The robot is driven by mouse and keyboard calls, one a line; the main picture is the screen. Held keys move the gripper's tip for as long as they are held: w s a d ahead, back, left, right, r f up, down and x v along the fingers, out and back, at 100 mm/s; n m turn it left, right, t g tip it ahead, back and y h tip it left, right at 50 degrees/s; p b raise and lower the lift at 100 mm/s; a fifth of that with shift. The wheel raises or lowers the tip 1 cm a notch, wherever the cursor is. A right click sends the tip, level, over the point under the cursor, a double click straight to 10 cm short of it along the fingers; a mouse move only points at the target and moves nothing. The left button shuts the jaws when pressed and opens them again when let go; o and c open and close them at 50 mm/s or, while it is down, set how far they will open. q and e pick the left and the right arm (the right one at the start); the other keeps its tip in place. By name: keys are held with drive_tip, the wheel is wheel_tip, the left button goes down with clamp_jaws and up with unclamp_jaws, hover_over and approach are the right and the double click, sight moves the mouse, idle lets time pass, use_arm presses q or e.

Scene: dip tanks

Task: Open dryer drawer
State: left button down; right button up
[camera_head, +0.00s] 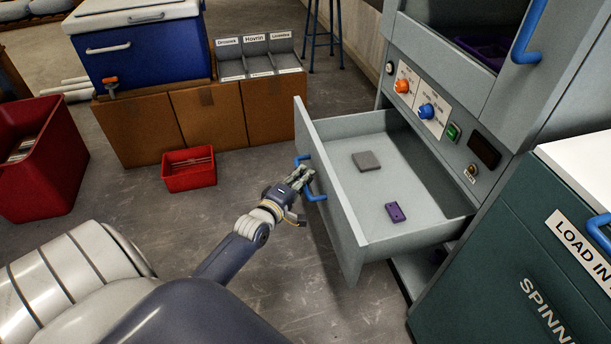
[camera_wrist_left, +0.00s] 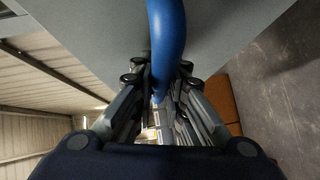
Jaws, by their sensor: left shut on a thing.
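The dryer drawer (camera_head: 343,213) is pulled well out of the grey dryer cabinet (camera_head: 440,75) in the head view. Inside it lie a grey flat block (camera_head: 366,161) and a purple block (camera_head: 396,211). My left gripper (camera_head: 303,178) is at the drawer front, shut on its blue handle (camera_head: 315,197). The left wrist view shows the blue handle (camera_wrist_left: 168,45) running between the fingers (camera_wrist_left: 160,95), with the grey drawer front behind it. My right gripper is not in view.
A teal spinner cabinet (camera_head: 500,270) stands at the right, close to the drawer. A small red bin (camera_head: 188,168) and a larger red bin (camera_head: 75,150) are on the floor at the left. A blue cooler (camera_head: 140,50) sits on cardboard boxes (camera_head: 205,125).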

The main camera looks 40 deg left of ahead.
use_arm(q)
drive_tip(key=shift+f, duration=0.1)
drive_tip(key=c, duration=1.9)
unclamp_jaws()
drive_tip(key=s+d+r, duration=0.1)
drive_tip(key=s, duration=1)
drive_tip(key=shift+s+d+r, duration=0.3)
drive_tip(key=shift+s+r, duration=0.1)
